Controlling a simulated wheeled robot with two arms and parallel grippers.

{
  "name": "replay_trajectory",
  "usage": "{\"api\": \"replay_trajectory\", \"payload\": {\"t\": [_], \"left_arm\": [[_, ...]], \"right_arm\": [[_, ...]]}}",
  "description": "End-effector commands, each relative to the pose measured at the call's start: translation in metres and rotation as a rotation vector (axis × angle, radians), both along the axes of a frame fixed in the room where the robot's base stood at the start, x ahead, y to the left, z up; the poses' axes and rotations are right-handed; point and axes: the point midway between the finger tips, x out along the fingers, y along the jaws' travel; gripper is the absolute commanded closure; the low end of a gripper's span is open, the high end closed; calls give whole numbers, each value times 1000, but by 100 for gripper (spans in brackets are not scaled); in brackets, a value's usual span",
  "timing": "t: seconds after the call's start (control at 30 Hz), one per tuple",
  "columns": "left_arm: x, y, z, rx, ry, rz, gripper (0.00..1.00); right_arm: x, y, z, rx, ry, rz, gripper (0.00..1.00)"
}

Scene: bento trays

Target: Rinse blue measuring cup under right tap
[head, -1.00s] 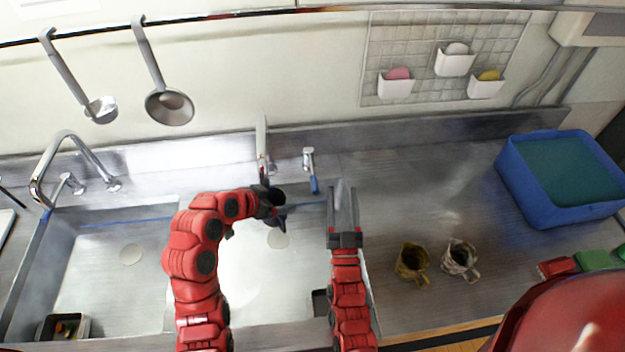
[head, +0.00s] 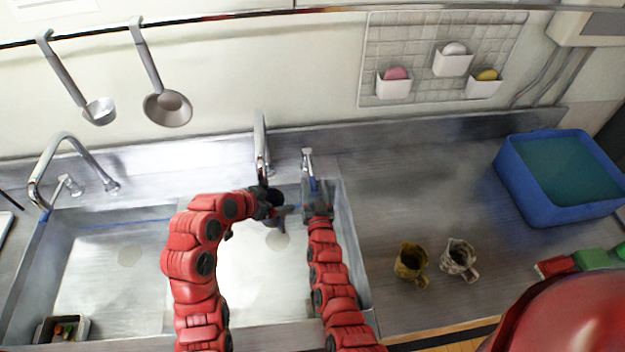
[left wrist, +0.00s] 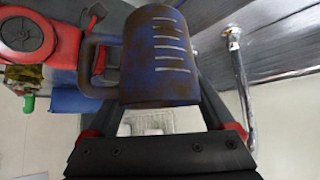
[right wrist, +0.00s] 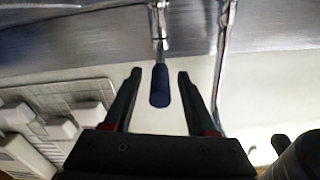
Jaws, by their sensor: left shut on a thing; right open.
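The blue measuring cup (left wrist: 160,55), with white marks and brown stains, is held by my left gripper (head: 268,203). In the head view it is mostly hidden, a dark shape over the right basin by the right tap's spout (head: 261,145). A dark rounded part of it seems to show at the right wrist view's corner. The right tap's lever (head: 308,160) has a blue handle (right wrist: 160,85). My right gripper (right wrist: 160,75) is open, with a finger on each side of that handle and gaps between. I see no water stream.
The right basin (head: 245,290) lies below both arms. A left tap (head: 65,155) and left basin (head: 110,270) are at the left. A brown mug (head: 410,262) and a patterned mug (head: 460,258) stand on the right counter, with a blue tub (head: 545,208) behind.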

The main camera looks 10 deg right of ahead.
Motion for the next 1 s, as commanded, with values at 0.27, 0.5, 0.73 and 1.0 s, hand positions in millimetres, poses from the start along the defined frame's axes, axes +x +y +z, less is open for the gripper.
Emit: {"api": "replay_trajectory", "payload": {"t": [0.27, 0.5, 0.73, 1.0], "left_arm": [[0, 0, 0, 0, 0, 0, 67], [0, 0, 0, 0, 0, 0, 67], [0, 0, 0, 0, 0, 0, 67], [0, 0, 0, 0, 0, 0, 67]], "right_arm": [[21, 0, 0, 2, 1, 0, 43], [22, 0, 0, 1, 0, -1, 43], [22, 0, 0, 1, 0, 0, 77], [22, 0, 0, 1, 0, 0, 100]]}}
